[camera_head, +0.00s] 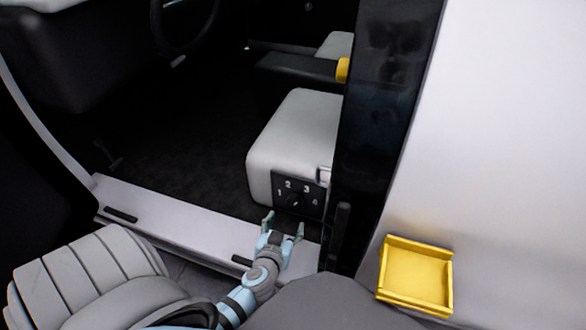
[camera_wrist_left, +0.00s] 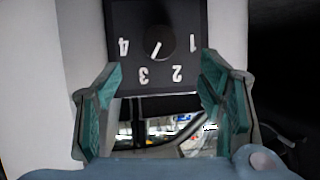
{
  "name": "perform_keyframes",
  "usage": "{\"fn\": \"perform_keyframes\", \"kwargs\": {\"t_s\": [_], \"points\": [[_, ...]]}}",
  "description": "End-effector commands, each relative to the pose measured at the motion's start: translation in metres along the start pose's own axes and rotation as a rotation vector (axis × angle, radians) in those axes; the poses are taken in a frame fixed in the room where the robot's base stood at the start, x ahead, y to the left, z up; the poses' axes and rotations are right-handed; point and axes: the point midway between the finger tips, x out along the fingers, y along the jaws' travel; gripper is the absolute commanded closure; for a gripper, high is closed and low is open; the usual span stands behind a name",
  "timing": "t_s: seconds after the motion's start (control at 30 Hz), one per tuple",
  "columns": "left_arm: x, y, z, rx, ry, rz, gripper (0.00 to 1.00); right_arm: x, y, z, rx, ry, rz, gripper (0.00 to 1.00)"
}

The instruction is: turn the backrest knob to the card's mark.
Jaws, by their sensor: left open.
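The backrest knob (camera_head: 295,198) is a dark round dial on a black panel (camera_head: 283,187) on the side of the pale seat, with white numbers 1 to 4. In the left wrist view the knob (camera_wrist_left: 160,43) appears upside down, and its white pointer line is toward the 3. My left gripper (camera_head: 284,222) is open and empty, just in front of and below the panel. In the wrist view its two teal fingers stand apart on either side of the panel's lower part, not touching the knob. I cannot identify the card. My right gripper is out of view.
A dark pillar (camera_head: 385,100) stands right of the seat. The door sill (camera_head: 180,221) runs in front. An empty yellow tray (camera_head: 448,290) is at the lower right.

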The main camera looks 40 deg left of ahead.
Motion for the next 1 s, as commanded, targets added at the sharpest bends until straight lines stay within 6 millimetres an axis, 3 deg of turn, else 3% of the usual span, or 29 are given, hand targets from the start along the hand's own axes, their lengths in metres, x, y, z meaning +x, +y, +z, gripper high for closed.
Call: {"fn": "perform_keyframes", "kwargs": {"t_s": [0.17,0.3,0.5,0.73,0.77,1.0], "points": [[0.057,0.000,0.002,0.001,0.001,-0.001,0.37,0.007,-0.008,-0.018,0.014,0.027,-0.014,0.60],[0.090,0.001,0.003,0.002,-0.001,0.000,0.37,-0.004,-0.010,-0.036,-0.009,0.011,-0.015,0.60],[0.107,0.001,0.002,0.002,-0.003,0.001,0.37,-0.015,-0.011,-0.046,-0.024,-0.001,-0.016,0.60],[0.108,0.001,0.001,0.001,-0.003,0.001,0.37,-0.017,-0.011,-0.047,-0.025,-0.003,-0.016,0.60],[0.108,0.001,0.001,0.001,-0.003,0.001,0.39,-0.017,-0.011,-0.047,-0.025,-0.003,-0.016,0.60],[0.107,0.001,0.001,0.001,-0.003,0.001,0.77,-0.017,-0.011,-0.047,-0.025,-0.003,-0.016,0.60]]}}
